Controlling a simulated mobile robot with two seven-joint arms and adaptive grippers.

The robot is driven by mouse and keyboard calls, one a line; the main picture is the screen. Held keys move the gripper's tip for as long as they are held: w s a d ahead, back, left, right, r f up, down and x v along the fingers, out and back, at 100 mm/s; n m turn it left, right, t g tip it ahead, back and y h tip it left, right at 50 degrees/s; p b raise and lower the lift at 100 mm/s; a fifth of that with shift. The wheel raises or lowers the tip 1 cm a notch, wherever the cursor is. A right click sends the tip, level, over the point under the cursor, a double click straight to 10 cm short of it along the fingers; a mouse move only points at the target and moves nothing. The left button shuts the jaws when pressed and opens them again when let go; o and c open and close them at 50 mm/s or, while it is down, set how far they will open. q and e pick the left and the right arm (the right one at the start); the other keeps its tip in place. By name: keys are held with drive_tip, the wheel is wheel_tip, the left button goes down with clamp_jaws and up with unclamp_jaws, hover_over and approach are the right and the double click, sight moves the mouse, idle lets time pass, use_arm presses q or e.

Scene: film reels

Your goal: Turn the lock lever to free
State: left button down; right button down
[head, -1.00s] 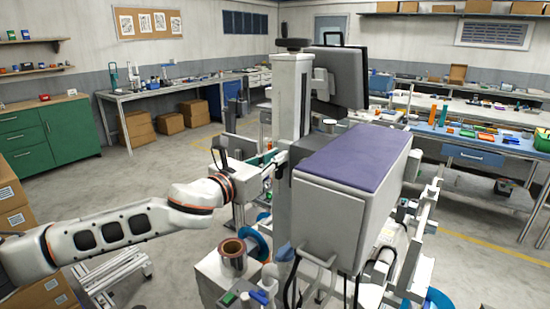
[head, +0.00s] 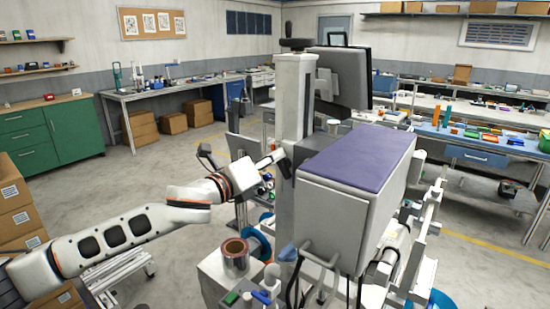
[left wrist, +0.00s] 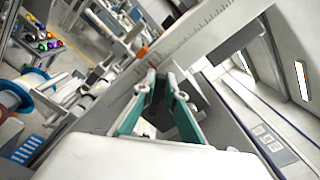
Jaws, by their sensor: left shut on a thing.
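My left gripper (head: 274,160) reaches from the left to the upright pale column (head: 292,105) of the machine, its fingers at the column's left side. In the left wrist view the gripper (left wrist: 162,82) has green-lined fingers closed around a small dark piece, which I take for the lock lever (left wrist: 160,88). The fingers and wrist hide most of the lever. The gripper is visibly rolled. My right gripper is not in view.
A grey housing with a purple top (head: 357,158) stands right of the column. A monitor (head: 340,78) is behind it. A copper-coloured roll (head: 235,256) and blue reel (head: 258,243) sit below the arm. A scale bar (left wrist: 205,30) crosses above the fingers.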

use_arm(q)
drive_tip(key=n, duration=0.3)
drive_tip(key=f+n, duration=0.1)
drive_tip(key=n, duration=0.3)
drive_tip(key=a+f+n, duration=0.1)
drive_tip(key=n, duration=0.2)
drive_tip(key=shift+w+f+n, duration=0.15)
drive_tip(key=shift+w+n, duration=0.15)
drive_tip(key=shift+w, duration=0.05)
idle(0.4)
drive_tip(key=c, duration=2.1)
unclamp_jaws()
drive_tip(key=v, duration=1.2)
